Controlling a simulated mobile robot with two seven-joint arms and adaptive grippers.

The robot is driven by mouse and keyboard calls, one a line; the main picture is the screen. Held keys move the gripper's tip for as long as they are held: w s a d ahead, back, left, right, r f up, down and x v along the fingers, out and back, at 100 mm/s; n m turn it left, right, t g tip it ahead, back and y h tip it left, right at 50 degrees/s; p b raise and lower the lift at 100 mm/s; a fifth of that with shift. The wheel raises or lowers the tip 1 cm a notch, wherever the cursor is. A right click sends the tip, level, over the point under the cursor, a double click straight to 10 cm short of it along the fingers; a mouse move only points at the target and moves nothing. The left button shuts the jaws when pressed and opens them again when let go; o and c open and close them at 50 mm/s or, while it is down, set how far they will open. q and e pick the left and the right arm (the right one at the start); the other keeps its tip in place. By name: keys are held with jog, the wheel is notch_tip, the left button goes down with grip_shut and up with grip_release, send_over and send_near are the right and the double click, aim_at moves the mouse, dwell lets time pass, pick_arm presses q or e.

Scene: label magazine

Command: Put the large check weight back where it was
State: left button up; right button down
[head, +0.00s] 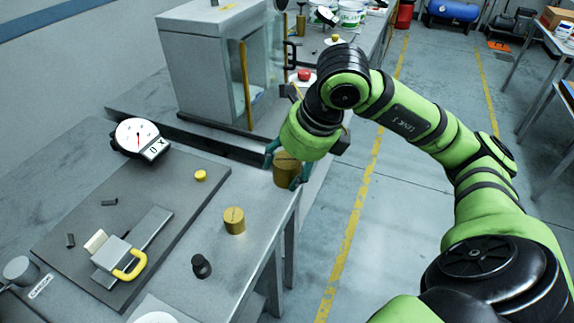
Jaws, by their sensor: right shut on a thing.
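My right gripper (284,171) is shut on the large check weight (287,166), a brass cylinder, with teal fingers on either side of it. The weight is upright at the right edge of the grey table; I cannot tell whether it touches the tabletop. A smaller brass weight (235,220) stands on the table, nearer and to the left. My left gripper is not in view.
A dark mat (130,190) carries a metal fixture with a yellow handle (131,265), a yellow round piece (200,175) and small dark pieces. A dial gauge (139,137) stands behind. A black knob (201,265) is in front. A grey glass-fronted cabinet (210,70) stands beyond.

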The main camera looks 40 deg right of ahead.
jog(key=w+a+f, duration=0.1)
jog(key=w, duration=0.1)
jog(key=w+a+f+p, duration=0.1)
jog(key=w+f, duration=0.1)
jog(key=w, duration=0.1)
jog(key=w+a+f+p, duration=0.1)
jog(key=w, duration=0.2)
jog(key=shift+f, duration=0.3)
jog(key=shift+w+f, duration=0.1)
jog(key=shift+f, duration=0.05)
notch_tip(320, 180, down, 4)
jog(key=shift+r+p, duration=0.25)
jog(key=shift+p, duration=0.45)
jog(key=shift+f, duration=0.2)
jog(key=shift+f, duration=0.15)
jog(key=shift+c, duration=1.9)
grip_release()
jog(key=shift+f, duration=0.1)
